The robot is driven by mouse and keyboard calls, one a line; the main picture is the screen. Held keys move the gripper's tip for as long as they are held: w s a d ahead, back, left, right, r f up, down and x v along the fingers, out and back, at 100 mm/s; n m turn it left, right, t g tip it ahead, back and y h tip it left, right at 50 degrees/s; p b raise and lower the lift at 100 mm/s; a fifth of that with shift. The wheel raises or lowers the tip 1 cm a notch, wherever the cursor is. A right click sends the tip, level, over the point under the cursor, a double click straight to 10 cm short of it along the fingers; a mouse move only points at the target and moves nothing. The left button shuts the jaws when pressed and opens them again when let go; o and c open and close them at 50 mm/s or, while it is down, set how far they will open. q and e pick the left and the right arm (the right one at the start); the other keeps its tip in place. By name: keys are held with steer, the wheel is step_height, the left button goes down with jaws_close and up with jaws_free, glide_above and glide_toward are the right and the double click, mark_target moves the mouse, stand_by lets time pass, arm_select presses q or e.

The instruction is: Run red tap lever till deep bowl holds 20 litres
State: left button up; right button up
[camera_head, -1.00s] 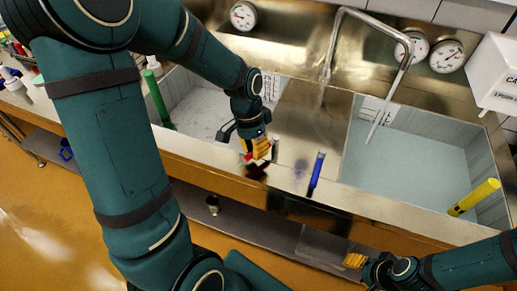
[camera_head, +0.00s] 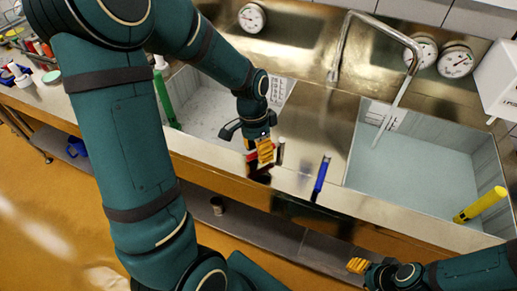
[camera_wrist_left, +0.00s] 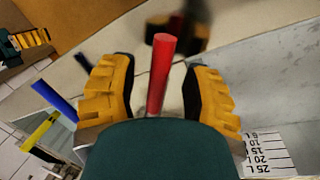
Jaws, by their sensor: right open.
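The red tap lever (camera_wrist_left: 160,72) stands up between the two yellow pads of my left gripper (camera_wrist_left: 160,92) in the left wrist view. The pads are apart, with a gap on each side of the lever. In the head view, my left gripper (camera_head: 264,151) is at the front rim of the left basin (camera_head: 200,100) and largely hides the lever. A litre scale (camera_wrist_left: 268,155) marked up to 25 shows on a basin wall; its water level is not readable. I cannot tell which basin is the deep bowl. My right gripper (camera_head: 358,265) is open at the lower right, away from the sink.
A blue lever (camera_head: 320,178) stands on the front rim between the basins. The right basin (camera_head: 420,160) has a yellow cylinder (camera_head: 480,204) at its front corner. A bent metal spout (camera_head: 402,95) hangs over it. A green cylinder (camera_head: 163,95) stands at the left basin.

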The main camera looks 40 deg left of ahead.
arm_select(q)
steer(key=shift+r, duration=0.1)
step_height(320, 180, up, 12)
steer(key=a, duration=0.2)
steer(key=shift+w, duration=0.45)
steer(key=shift+f, duration=0.2)
stand_by(3.0)
